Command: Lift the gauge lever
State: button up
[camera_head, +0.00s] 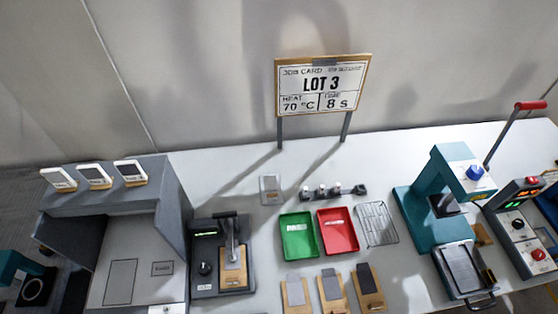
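A dark grey box-shaped device (208,285), which looks like the gauge, stands on the table left of the green tray. It has a small lit green display and a black knob. A grey lever (233,238) with a black bar handle at its top stands at the device's right side, over a light wooden block (233,276). The gap between the lever's lower end and the block is too small to make out. My gripper is not in view.
A green tray (286,237), a red tray (350,236) and a wire rack (376,222) lie right of the device. Wooden boards with grey pieces lie in front. A grey booth (172,235) stands close on the left. A teal press (408,205) and red-handled lever (515,128) stand right.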

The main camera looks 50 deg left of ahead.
aim_at(232, 258)
jog(key=u, duration=2.6)
